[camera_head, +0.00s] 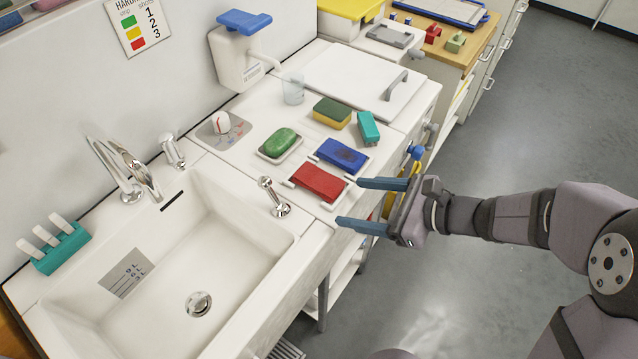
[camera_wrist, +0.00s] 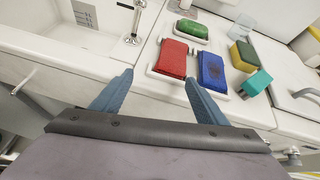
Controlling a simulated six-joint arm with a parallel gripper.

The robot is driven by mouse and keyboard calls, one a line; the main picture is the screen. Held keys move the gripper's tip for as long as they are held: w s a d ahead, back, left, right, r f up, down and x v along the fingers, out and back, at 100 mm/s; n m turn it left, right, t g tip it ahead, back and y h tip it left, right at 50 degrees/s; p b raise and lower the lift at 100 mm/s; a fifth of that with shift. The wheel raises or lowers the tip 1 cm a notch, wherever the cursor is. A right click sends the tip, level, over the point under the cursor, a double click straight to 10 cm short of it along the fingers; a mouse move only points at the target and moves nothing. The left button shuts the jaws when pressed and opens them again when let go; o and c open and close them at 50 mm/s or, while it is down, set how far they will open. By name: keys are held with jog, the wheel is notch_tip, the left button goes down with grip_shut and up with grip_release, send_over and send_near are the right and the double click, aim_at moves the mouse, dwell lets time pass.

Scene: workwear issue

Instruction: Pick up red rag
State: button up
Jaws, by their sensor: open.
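The red rag (camera_head: 319,182) lies flat as a folded block in a white holder on the counter, right of the sink. It also shows in the wrist view (camera_wrist: 172,58), beyond the fingertips. My gripper (camera_head: 360,203) is open and empty, with its two blue fingers pointing left toward the rag from the counter's front edge. In the wrist view my gripper (camera_wrist: 157,82) has its fingers spread apart, with the rag ahead between and beyond them. The fingers appear apart from the rag.
A blue rag (camera_head: 342,154) lies in a holder close beside the red one. A green soap (camera_head: 279,142), a sponge (camera_head: 332,112), a teal block (camera_head: 368,127) and a clear cup (camera_head: 293,88) stand behind.

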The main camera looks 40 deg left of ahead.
aim_at(321, 180)
jog(key=shift+w+a+r+m+t+y, duration=0.15)
jog(key=shift+w+a+r+m+y, duration=0.15)
jog(key=shift+a, duration=0.2)
jog(key=shift+w+a+r+m+t+y, duration=0.1)
jog(key=shift+w+a+m+y, duration=0.05)
jog(key=shift+w+a+m, duration=0.25)
jog(key=shift+w+a+r+m+t+y, duration=0.15)
jog(key=shift+w+a+m+y, duration=0.1)
jog(key=shift+a+m, duration=0.25)
jog(key=shift+s+p+x, duration=0.2)
jog(key=shift+p+x, duration=0.7)
jog(key=shift+x, duration=2.75)
jog(key=c, duration=1.1)
